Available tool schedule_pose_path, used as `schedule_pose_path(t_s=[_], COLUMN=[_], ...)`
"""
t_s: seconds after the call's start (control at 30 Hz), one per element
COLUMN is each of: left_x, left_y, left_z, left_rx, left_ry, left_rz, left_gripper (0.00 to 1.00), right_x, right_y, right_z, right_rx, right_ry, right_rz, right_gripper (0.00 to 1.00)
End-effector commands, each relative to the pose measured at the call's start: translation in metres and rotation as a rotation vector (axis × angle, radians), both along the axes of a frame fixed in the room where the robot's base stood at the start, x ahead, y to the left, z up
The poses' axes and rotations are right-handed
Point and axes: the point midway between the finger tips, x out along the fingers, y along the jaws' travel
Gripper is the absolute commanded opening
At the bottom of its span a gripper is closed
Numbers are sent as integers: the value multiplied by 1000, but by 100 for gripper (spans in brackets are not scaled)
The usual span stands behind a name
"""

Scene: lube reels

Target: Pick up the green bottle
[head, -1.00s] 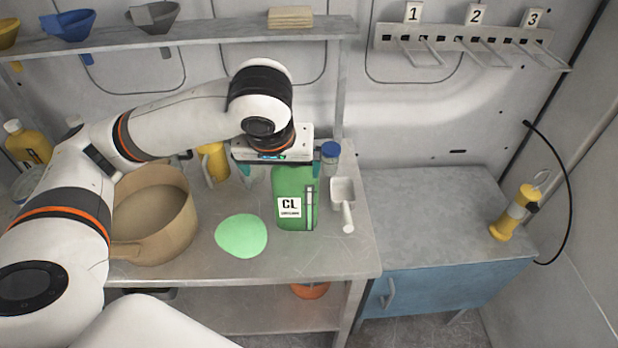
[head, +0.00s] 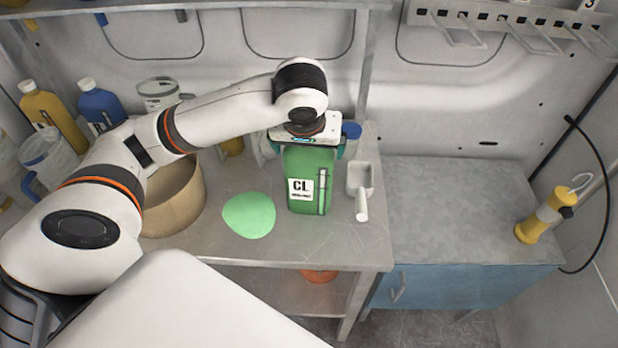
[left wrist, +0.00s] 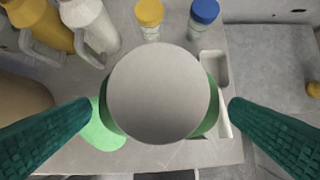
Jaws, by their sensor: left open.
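The green bottle (head: 308,178) with a white "CL" label stands upright on the grey bench in the head view. In the left wrist view its round grey cap (left wrist: 158,92) fills the middle, with bits of green body below it. My left gripper (head: 308,148) is over the bottle's top and hides its cap in the head view. It is open. Its two teal fingers stand apart on either side of the cap in the left wrist view, with gaps to it. My right gripper is not in view.
A white scoop (head: 361,188) lies close right of the bottle, and a blue-capped jar (head: 351,131) stands behind. A light green flat disc (head: 248,215) and a tan pot (head: 176,207) are to the left. The blue cabinet's top (head: 450,205) is mostly bare.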

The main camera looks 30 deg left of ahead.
Motion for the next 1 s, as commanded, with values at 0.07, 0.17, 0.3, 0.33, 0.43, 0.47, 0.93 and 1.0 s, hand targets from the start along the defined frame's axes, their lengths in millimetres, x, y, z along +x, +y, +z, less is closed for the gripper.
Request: schedule_pose_path(t_s=[0.07,0.17,0.3,0.33,0.43,0.47,0.93,1.0], left_x=[4,8,10,10,10,10,10,11], left_y=[3,5,6,6,6,6,5,5], left_z=[-11,-22,-27,-27,-27,-27,-26,-25], left_rx=[3,3,2,2,2,2,2,2], left_ry=[5,4,0,0,0,0,0,-5], left_rz=[2,1,-1,-1,-1,-1,-1,0], left_gripper=[100,100,100,100,100,100,24,23], right_x=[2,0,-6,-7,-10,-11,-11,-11], right_y=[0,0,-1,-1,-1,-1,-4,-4], right_z=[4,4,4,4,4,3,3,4], right_rx=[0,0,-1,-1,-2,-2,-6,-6], right_ry=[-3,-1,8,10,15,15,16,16], right_rz=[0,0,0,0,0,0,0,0], right_gripper=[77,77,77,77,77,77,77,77])
